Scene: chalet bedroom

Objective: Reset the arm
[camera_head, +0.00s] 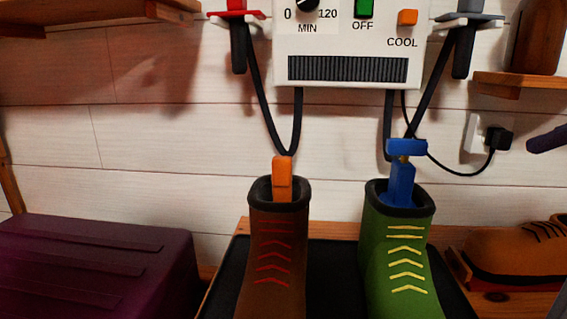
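Neither of my grippers shows in the head view. A brown boot (277,240) with red laces stands upright on a black tray (328,280), with an orange piece (283,180) sticking out of its top. To its right stands a green boot (398,255) with yellow laces. A blue piece (402,180) sticks out of its top. How deep either piece sits is hidden inside the boots.
A white dryer unit (345,45) with dial, green switch, orange button and black hoses hangs on the wall. A purple case (95,270) stands at left. A tan shoe (515,252) is at right, below a plug (496,138). Wooden shelves (70,15) are above.

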